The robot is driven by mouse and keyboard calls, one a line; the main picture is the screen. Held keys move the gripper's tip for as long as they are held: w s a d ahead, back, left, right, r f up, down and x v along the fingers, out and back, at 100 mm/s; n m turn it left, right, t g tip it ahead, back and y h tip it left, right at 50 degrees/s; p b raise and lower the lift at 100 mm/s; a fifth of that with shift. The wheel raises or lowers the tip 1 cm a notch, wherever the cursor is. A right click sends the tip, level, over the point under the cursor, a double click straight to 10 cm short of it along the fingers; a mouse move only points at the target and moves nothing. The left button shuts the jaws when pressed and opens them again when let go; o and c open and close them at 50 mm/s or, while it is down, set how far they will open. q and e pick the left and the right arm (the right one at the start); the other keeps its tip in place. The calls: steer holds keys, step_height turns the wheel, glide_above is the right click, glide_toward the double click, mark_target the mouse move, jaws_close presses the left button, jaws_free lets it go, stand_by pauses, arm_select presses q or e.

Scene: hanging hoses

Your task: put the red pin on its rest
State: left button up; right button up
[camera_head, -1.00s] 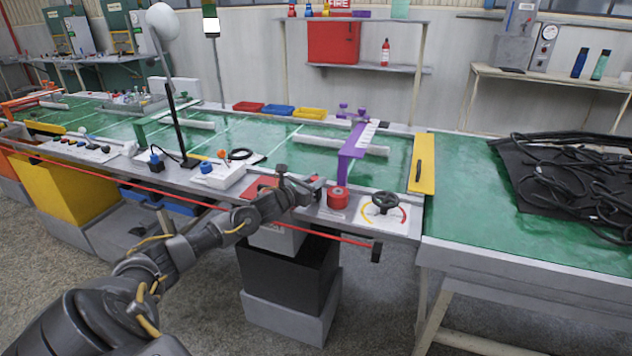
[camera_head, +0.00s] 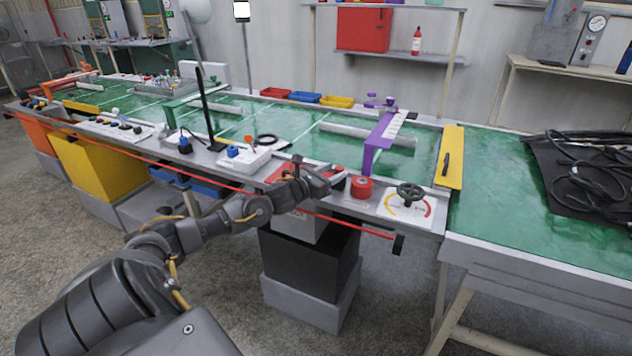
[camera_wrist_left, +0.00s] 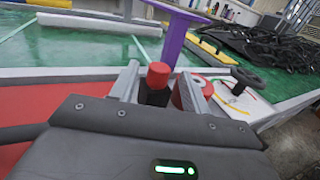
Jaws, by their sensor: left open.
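My left gripper (camera_head: 331,179) is at the front edge of the bench, just left of a squat red drum (camera_head: 361,187). In the left wrist view the gripper (camera_wrist_left: 160,88) is open. A red-topped pin (camera_wrist_left: 158,74) with a dark lower part stands upright between its fingers; whether they touch it I cannot tell. A small red tip (camera_head: 339,168) shows at the gripper in the head view. The red drum shows partly behind the right finger (camera_wrist_left: 196,92). The rest cannot be made out with certainty. My right gripper is not in view.
A black handwheel (camera_head: 410,193) on a white dial plate is right of the drum. A purple bracket (camera_head: 378,140) rises behind it. A red box (camera_head: 284,172) is left of the gripper. Black hoses (camera_head: 600,180) lie at the right. A red line runs along the bench front.

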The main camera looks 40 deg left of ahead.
arm_select(q)
steer(key=s, duration=0.8)
steer(key=shift+s+a, duration=0.25)
